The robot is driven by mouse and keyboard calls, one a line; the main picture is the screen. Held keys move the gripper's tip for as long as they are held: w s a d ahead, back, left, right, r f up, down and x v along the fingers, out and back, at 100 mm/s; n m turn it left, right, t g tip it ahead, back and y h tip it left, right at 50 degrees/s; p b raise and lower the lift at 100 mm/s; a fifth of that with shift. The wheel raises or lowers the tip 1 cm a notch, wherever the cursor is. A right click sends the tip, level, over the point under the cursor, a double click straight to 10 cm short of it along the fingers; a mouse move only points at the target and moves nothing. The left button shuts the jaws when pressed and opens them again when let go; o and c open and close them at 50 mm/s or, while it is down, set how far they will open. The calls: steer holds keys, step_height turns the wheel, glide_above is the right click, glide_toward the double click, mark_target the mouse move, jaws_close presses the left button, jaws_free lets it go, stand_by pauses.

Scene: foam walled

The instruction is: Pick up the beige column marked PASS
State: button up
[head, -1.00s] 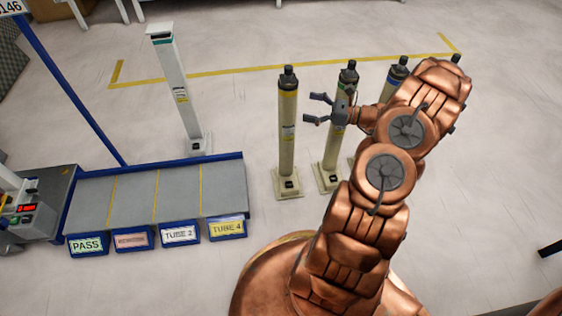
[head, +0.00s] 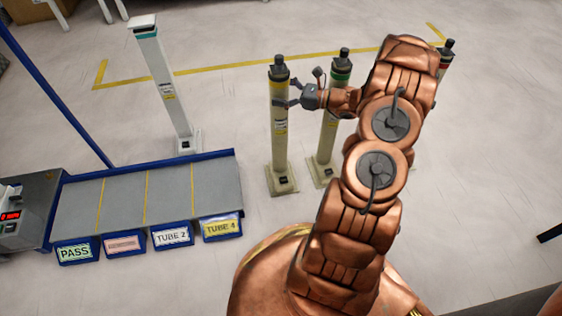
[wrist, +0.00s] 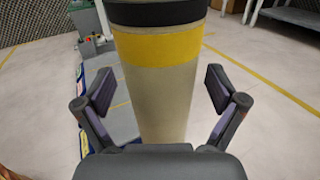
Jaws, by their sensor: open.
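A beige column with a yellow band (head: 280,150) stands upright on a square base. A label on it is too small to read. A green-banded beige column (head: 328,135) stands to its right. A red-banded one (head: 446,60) shows partly behind my arm. I cannot read PASS on any column. My gripper (head: 288,94) is open at the upper part of the yellow-banded column. In the wrist view, the yellow-banded column (wrist: 160,48) fills the middle between the spread fingers of my gripper (wrist: 160,88), with gaps on both sides.
A grey rack with blue edges (head: 120,205) stands at left, its front bins labelled PASS (head: 74,252), TUBE 2 (head: 172,237) and TUBE 4 (head: 221,228); one label is unclear. A white post (head: 164,85) stands behind it. Floor between rack and columns is clear.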

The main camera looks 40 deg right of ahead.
steer(key=shift+r, duration=0.1)
jaws_close()
stand_by(0.8)
